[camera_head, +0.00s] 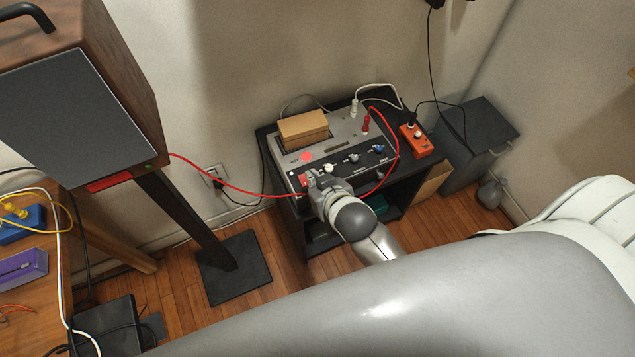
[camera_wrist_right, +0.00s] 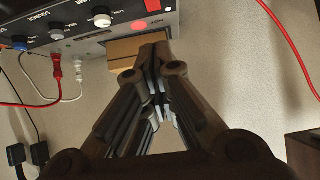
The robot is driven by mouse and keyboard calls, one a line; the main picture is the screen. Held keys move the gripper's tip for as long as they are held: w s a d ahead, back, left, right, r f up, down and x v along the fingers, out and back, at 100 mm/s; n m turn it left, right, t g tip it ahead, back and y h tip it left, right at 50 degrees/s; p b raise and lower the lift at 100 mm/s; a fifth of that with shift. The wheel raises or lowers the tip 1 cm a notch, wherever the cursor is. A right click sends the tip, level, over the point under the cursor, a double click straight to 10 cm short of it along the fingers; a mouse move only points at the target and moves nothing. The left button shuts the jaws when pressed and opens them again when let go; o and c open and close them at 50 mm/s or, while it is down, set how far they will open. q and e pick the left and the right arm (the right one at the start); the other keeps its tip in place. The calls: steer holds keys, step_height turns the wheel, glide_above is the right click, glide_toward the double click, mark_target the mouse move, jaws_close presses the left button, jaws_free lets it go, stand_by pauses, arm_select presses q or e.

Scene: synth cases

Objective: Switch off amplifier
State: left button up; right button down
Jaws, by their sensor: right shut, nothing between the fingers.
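The amplifier (camera_head: 345,131) is a grey box with a black front panel of knobs, on top of a small black cabinet. A red switch (camera_head: 303,179) sits at the left end of its front panel. My right gripper (camera_head: 313,179) is shut and empty, close in front of that end; contact cannot be told. In the right wrist view the shut fingertips (camera_wrist_right: 155,50) lie below the amplifier's panel (camera_wrist_right: 85,22) in the picture, with a red part (camera_wrist_right: 152,5) at the top edge. Whether the switch is on or off cannot be told. My left gripper is not in view.
A tan box (camera_head: 304,130) sits on the amplifier. A red cable (camera_head: 232,188) runs along its left and another loops at its right. An orange pedal (camera_head: 415,140) stands right of it. A speaker (camera_head: 75,110) on a black stand is at left. A dark case (camera_head: 470,150) stands right.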

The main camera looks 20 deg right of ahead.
steer(key=shift+v, duration=0.95)
steer(key=f+t+b, duration=0.1)
steer(key=t+b, duration=0.1)
steer(key=b, duration=0.1)
steer(key=s+f+t+b, duration=0.1)
steer(key=f+t+b, duration=0.1)
steer(key=b, duration=0.2)
steer(key=s+f+t+b, duration=0.1)
steer(key=f+t+b, duration=0.1)
steer(key=b, duration=0.2)
steer(key=shift+d, duration=0.15)
steer(key=shift+w, duration=0.1)
